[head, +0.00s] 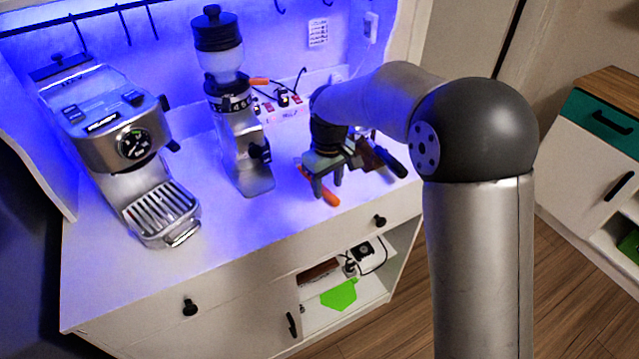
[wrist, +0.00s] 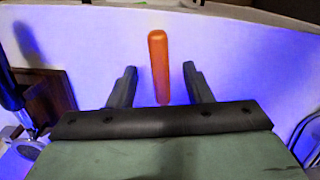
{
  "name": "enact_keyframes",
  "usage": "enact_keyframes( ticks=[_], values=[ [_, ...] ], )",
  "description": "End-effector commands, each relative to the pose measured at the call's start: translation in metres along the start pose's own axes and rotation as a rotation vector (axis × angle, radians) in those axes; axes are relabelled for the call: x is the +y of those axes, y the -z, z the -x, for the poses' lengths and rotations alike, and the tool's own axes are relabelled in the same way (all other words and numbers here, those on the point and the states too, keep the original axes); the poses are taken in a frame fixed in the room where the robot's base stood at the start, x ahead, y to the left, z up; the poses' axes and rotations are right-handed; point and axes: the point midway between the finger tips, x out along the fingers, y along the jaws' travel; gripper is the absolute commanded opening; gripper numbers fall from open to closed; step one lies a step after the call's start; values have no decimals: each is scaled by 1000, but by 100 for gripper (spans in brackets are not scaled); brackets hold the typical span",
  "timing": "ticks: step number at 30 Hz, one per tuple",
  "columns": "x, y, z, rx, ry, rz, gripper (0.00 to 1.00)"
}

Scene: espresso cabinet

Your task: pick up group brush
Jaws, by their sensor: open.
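The group brush shows as an orange handle (wrist: 159,60) in the wrist view. It stretches between my two fingers, with its rounded end past the fingertips. The rest of it is hidden behind my gripper's body. In the head view the orange handle (head: 330,198) shows at my gripper, near the counter's front edge. My gripper (head: 326,184) is open and points down over the counter; it also shows in the wrist view (wrist: 159,72). A gap shows on each side of the handle. I cannot tell how far the fingers are above the counter.
An espresso machine (head: 120,140) stands at left, and a grinder (head: 240,140) stands left of my gripper. A black handle (head: 390,162) and a dark brown block (head: 368,155) are close on the right. The front left of the counter (head: 200,262) is clear.

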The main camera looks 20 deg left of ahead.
Motion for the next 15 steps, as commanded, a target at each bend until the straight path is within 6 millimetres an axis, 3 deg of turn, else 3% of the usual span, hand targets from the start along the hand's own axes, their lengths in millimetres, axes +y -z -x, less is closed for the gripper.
enact_keyframes(
  ticks=[5,12,15],
  values=[
    [0,-1,-17,-1,1,0,45],
    [0,0,-19,1,0,0,45],
    [0,0,-19,1,0,0,18]
  ],
)
